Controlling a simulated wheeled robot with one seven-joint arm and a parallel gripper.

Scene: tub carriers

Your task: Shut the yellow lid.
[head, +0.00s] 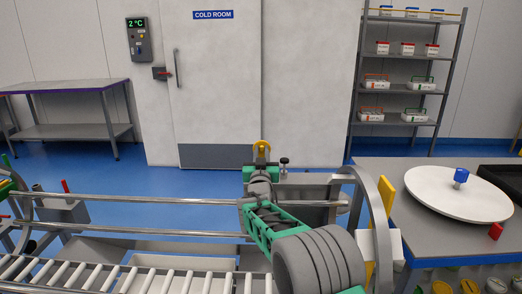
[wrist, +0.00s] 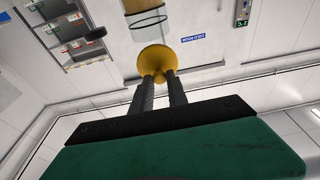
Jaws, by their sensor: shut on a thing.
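My gripper (wrist: 162,80) is shut on a rounded yellow knob-like thing (wrist: 157,60), with its two dark fingers against the near side. In the head view the same yellow thing (head: 261,146) shows at the tip of my gripper (head: 261,159), in front of the cold room door. I cannot tell whether this thing is part of the yellow lid. An upright yellow panel (head: 386,195) stands at the left edge of the right-hand table. No open tub under a yellow lid can be made out.
A roller conveyor (head: 70,277) with metal rails runs along the lower left. A grey table (head: 440,235) at right carries a white round disc (head: 430,192) with a blue knob. A shelf rack (head: 400,75) holds several tubs and carriers. Blue floor (head: 140,172) lies clear behind.

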